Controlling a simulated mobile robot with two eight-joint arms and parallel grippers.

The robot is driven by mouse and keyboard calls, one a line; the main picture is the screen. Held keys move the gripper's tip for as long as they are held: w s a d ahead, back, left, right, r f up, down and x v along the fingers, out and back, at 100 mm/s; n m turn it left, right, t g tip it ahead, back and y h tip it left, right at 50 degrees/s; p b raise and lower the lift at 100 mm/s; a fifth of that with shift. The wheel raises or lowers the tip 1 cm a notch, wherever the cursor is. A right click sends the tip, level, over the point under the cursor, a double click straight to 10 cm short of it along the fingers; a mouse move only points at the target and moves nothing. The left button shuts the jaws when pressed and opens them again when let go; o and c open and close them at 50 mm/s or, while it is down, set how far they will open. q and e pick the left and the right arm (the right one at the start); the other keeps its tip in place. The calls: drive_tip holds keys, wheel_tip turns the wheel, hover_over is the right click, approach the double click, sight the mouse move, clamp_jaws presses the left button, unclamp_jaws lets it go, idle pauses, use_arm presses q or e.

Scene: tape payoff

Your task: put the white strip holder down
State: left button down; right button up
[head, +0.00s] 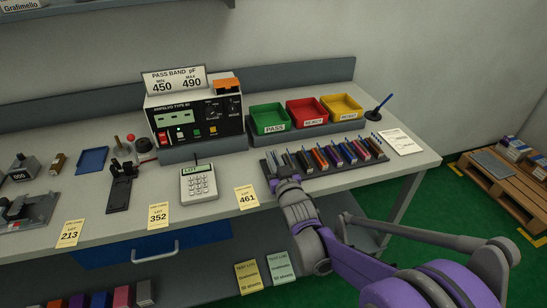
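A dark rack (330,170) near the right end of the bench holds a row of several slim strip holders in different colours. Pale, whitish-grey ones (291,161) stand toward its left end; I cannot tell for sure which is the white strip holder. My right gripper (281,172) is at the left end of the rack, pointing down, with the purple wrist just in front of it. Its fingertips are small and partly hidden, so I cannot tell whether it is open or holds a holder. My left gripper is not in view.
Green PASS (269,118), red REJECT (307,112) and yellow (342,107) bins stand behind the rack. A test meter (195,120) and a keypad (199,183) are to the left. Yellow cards marked 461 (246,197) and 352 (160,216) lie along the front edge. A paper sheet (402,142) lies right.

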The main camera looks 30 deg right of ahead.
drive_tip(key=shift+o, duration=1.3)
